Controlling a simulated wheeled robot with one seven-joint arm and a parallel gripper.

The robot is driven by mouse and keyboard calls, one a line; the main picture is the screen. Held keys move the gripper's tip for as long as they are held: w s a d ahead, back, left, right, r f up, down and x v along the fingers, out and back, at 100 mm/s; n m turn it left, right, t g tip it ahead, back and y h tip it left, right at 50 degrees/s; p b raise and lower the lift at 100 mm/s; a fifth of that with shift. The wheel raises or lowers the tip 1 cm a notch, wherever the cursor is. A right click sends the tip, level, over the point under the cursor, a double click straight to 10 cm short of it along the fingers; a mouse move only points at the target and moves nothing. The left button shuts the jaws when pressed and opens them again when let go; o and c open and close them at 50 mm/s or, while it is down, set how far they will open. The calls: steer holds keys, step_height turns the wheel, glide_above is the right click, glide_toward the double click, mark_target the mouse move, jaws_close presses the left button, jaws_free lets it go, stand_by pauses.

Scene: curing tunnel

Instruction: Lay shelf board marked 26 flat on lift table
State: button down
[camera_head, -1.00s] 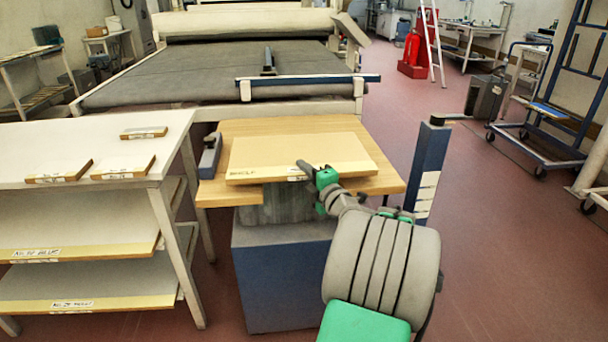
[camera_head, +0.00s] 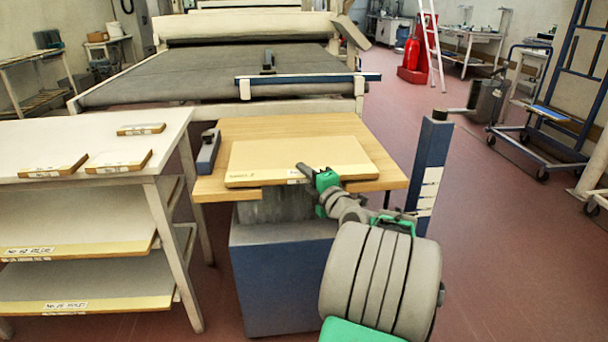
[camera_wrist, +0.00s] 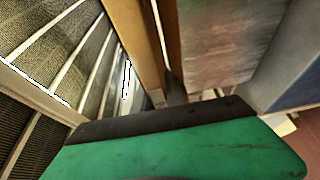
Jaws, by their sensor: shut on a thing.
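The shelf board (camera_head: 295,154) is a tan panel above the wooden top of the lift table (camera_head: 240,128). It lies level or nearly so, within the tabletop's outline; I cannot tell whether its whole underside touches. Its number is too small to read. My gripper (camera_head: 305,171) is shut on the board's front edge, right of the middle, and partly covers its label. In the wrist view the green gripper body (camera_wrist: 180,150) fills the bottom, with wooden edges above it; the fingertips' grip is not clear there.
A blue post (camera_head: 431,165) stands close right of the lift table. A white bench (camera_head: 80,150) with small boards and lower shelves is at the left. The conveyor (camera_head: 210,75) lies behind. Red floor is open at the right.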

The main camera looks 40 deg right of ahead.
steer(key=shift+f+b, duration=0.4)
steer(key=shift+b, duration=0.6)
steer(key=c, duration=1.3)
jaws_free()
steer(key=shift+c, duration=0.2)
steer(key=shift+o, duration=0.3)
steer(key=shift+f, duration=0.3)
steer(key=v, duration=0.8)
steer(key=shift+r, duration=0.2)
